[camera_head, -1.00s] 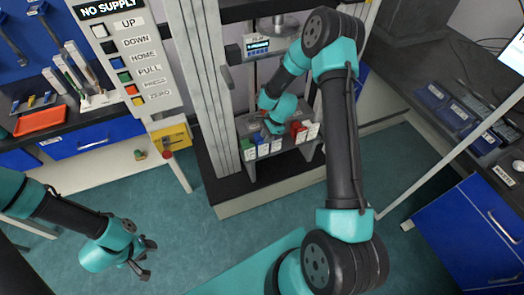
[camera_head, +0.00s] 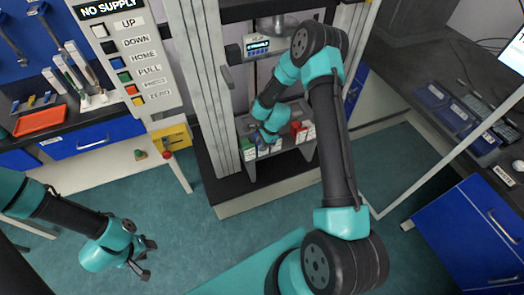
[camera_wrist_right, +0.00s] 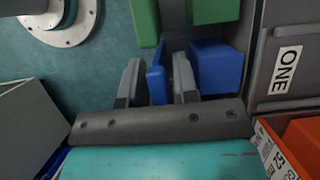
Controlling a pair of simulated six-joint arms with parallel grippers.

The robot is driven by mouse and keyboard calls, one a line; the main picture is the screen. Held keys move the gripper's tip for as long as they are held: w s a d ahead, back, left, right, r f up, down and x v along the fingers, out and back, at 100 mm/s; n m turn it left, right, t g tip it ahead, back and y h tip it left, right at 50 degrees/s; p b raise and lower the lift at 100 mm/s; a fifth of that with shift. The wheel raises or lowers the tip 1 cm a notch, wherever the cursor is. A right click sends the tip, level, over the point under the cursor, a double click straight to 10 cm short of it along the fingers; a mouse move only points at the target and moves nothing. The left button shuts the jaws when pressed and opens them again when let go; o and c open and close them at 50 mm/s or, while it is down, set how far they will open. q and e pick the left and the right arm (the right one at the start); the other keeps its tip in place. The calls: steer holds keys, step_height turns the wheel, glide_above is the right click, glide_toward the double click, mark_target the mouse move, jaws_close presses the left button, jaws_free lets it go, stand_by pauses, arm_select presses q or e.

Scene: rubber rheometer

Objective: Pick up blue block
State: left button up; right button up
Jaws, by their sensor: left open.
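In the right wrist view a thin upright blue block (camera_wrist_right: 157,82) stands between the two fingers of my right gripper (camera_wrist_right: 158,85). A larger blue block (camera_wrist_right: 217,68) is just right of the right finger. The fingers are close on either side of the thin block; whether they press on it is unclear. In the head view my right gripper (camera_head: 263,143) is low at the machine's shelf and mostly hides the blue pieces there. My left gripper (camera_head: 143,262) hangs open and empty over the floor at lower left.
Green blocks (camera_wrist_right: 213,10) sit beyond the blue ones in the right wrist view. A holder marked ONE (camera_wrist_right: 285,70) and an orange-and-white box (camera_wrist_right: 280,150) are at right. In the head view red boxes (camera_head: 300,131) stand right of my gripper, between the machine's uprights.

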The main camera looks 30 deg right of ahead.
jaws_close()
stand_by(0.6)
step_height(320, 180, up, 18)
stand_by(0.6)
